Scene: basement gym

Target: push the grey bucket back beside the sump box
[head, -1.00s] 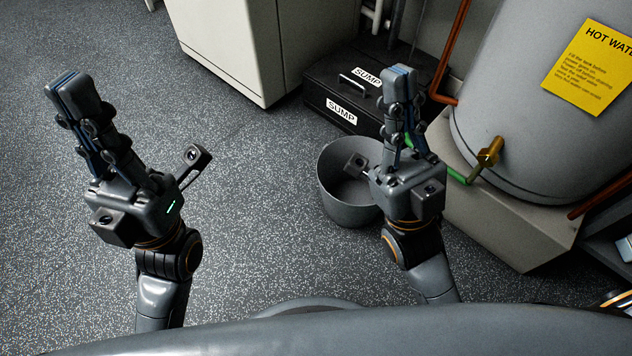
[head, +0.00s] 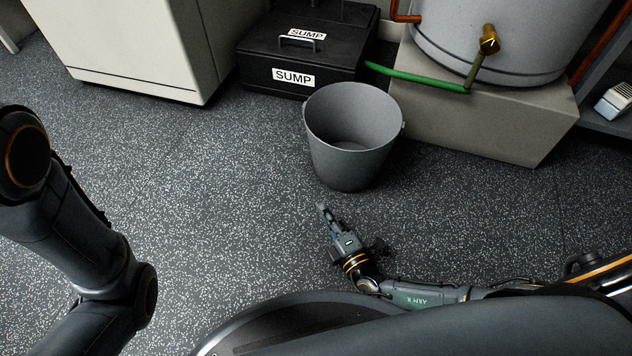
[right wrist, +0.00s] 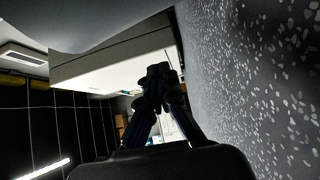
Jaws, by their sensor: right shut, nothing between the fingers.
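The grey bucket (head: 352,160) stands upright and empty on the speckled floor in the head view. It is in front of the right end of the black sump box (head: 247,72), its rim overlapping the box's lower right corner in the picture, so any gap is hard to judge. My right gripper (head: 323,211) is low near the floor on the near side of the bucket, apart from it, fingers together and empty. Its closed fingers also show in the right wrist view (right wrist: 160,82). My left arm is at the left edge; its gripper is out of view.
A concrete plinth (head: 480,125) under the grey water tank (head: 440,50) stands right of the bucket. A green hose (head: 415,79) runs from the sump box to a brass valve (head: 489,40). A pale cabinet (head: 140,50) stands left. Floor (head: 220,190) left of the bucket is clear.

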